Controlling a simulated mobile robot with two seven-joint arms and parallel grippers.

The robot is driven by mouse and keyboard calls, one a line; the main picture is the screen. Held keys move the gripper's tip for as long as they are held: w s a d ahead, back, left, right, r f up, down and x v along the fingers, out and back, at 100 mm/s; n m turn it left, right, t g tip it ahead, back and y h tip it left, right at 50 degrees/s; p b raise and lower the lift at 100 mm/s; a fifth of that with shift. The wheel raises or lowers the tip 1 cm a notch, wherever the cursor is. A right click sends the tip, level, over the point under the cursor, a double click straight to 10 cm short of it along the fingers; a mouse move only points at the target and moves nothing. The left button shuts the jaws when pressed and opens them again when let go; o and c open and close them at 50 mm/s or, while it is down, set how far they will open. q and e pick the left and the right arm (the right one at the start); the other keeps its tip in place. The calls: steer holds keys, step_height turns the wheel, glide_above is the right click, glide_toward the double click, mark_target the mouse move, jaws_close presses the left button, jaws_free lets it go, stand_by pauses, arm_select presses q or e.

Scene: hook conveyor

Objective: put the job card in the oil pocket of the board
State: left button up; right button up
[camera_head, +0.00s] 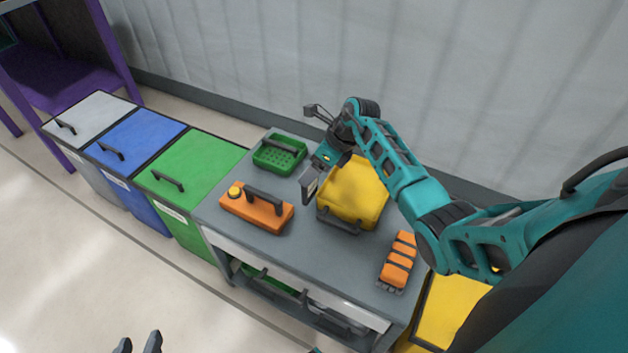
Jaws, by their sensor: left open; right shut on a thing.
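My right gripper (313,178) reaches over the grey workbench from the right. It is shut on a small, flat, pale grey thing (309,189) that looks like the job card; its markings are too small to read. The card hangs above the bench between an orange toolbox and a yellow case. My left gripper (138,345) shows only its dark fingertips at the bottom edge, apart and empty over the floor. The board and its oil pocket do not show in this view.
Grey, blue and green bins (192,170) stand to the left. A purple frame (68,80) stands at far left. The floor in front is clear.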

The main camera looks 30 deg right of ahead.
steer(key=shift+f+b, duration=0.5)
steer(key=shift+f, duration=1.4)
steer(key=shift+f, duration=0.25)
steer(key=o, duration=1.3)
steer(key=shift+r, duration=0.1)
steer(key=shift+o, duration=0.2)
